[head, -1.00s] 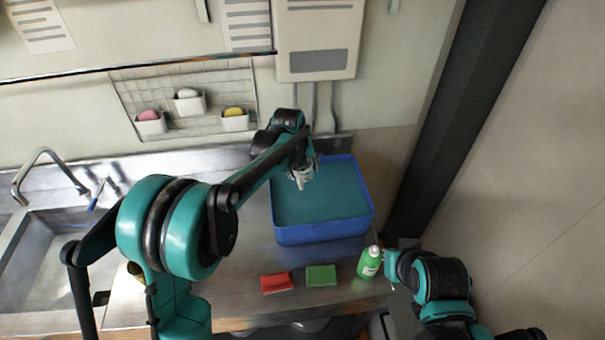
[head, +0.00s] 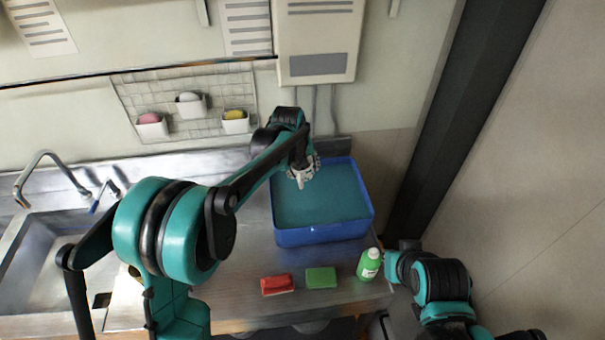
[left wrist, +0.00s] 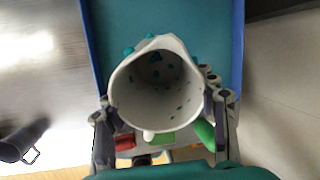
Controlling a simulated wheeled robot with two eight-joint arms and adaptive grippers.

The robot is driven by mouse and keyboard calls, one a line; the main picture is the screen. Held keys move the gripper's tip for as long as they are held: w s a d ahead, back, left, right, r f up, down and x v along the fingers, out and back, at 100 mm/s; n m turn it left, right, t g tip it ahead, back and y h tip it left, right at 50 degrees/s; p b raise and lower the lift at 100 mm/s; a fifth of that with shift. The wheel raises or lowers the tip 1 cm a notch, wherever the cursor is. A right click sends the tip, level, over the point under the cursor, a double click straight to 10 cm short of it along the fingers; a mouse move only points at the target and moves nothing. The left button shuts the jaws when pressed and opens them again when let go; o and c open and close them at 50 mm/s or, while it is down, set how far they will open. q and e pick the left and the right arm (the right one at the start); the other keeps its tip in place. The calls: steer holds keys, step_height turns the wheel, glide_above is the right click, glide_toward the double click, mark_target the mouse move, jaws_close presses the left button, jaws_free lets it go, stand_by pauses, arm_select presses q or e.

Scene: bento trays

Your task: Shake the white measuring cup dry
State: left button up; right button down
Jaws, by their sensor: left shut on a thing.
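The white measuring cup (left wrist: 155,90) is held in my left gripper, with its open mouth facing the left wrist camera. Teal drops cling to its inside and around its rim. My left gripper (left wrist: 163,122) is shut on the cup, its fingers at either side. In the head view my left gripper (head: 304,164) is over the left part of the blue basin (head: 322,235), which holds teal water; only a small part of the white cup (head: 302,178) shows there. My right arm is at the lower right, and I cannot make out its gripper.
A red sponge (head: 277,285), a green sponge (head: 321,278) and a green bottle (head: 369,264) stand in front of the basin. The sink (head: 40,255) and tap (head: 35,172) are at the left. Wall cups (head: 152,128) hang behind; a dark post rises at the right.

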arm_select(q)
steer(key=shift+r, duration=0.55)
step_height(320, 180, down, 4)
steer(key=b, duration=0.2)
steer(key=shift+b, duration=0.35)
step_height(320, 180, up, 4)
steer(key=p, duration=0.2)
steer(key=shift+p, duration=0.3)
steer(key=shift+f+b, duration=0.35)
steer(key=shift+f, duration=0.1)
step_height(320, 180, down, 3)
steer(key=shift+b, duration=1.05)
steer(key=shift+r, duration=0.1)
